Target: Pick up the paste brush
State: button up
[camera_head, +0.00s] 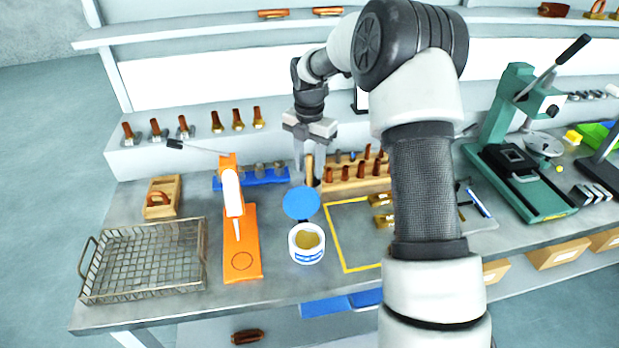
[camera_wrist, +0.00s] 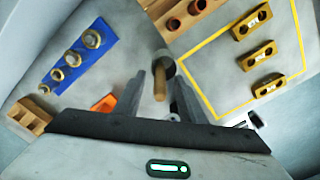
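The paste brush shows as an upright light wooden handle (camera_head: 310,172) behind the blue lid in the head view. In the wrist view the handle (camera_wrist: 160,88) rises from a round grey holder (camera_wrist: 162,62); the bristles are hidden. My gripper (camera_head: 307,166) is above the bench, pointing down, with its fingers apart. In the wrist view my gripper (camera_wrist: 160,92) has one finger on each side of the handle, with visible gaps, so it looks open and not closed on it.
A white paste tub (camera_head: 307,243) with its blue lid (camera_head: 300,203) stands in front. An orange press (camera_head: 236,225) and wire basket (camera_head: 145,262) are left. A wooden rack (camera_head: 355,186) of brown-handled tools is close on the right; a blue socket rail (camera_head: 252,177) is left.

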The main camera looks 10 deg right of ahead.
grip_shut()
jog(key=shift+r, duration=0.15)
